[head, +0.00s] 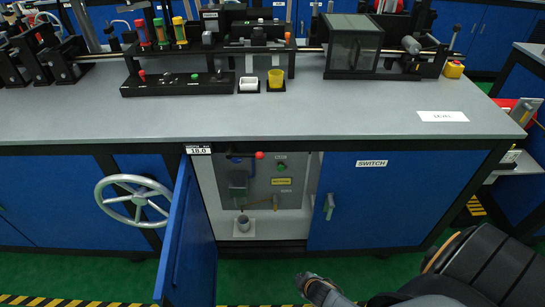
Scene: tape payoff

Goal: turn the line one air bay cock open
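A cabinet bay under the bench stands open, its blue door (187,245) swung out toward me. On the grey panel (262,165) inside are a lever with a red ball end (259,155), a green knob (281,167), a yellow label (281,181) and a small brownish fitting (275,202) low down. The labels are too small to read, so I cannot tell which part is the air cock or how it is set. My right gripper (312,286) is at the bottom, in front of and below the bay, apart from the panel. Its finger opening cannot be made out. My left gripper is out of view.
A shut blue door marked SWITCH (370,200) with a grey handle (329,206) is right of the bay. A grey handwheel (133,201) stands left of the open door. The green floor (255,295) before the bay is clear.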

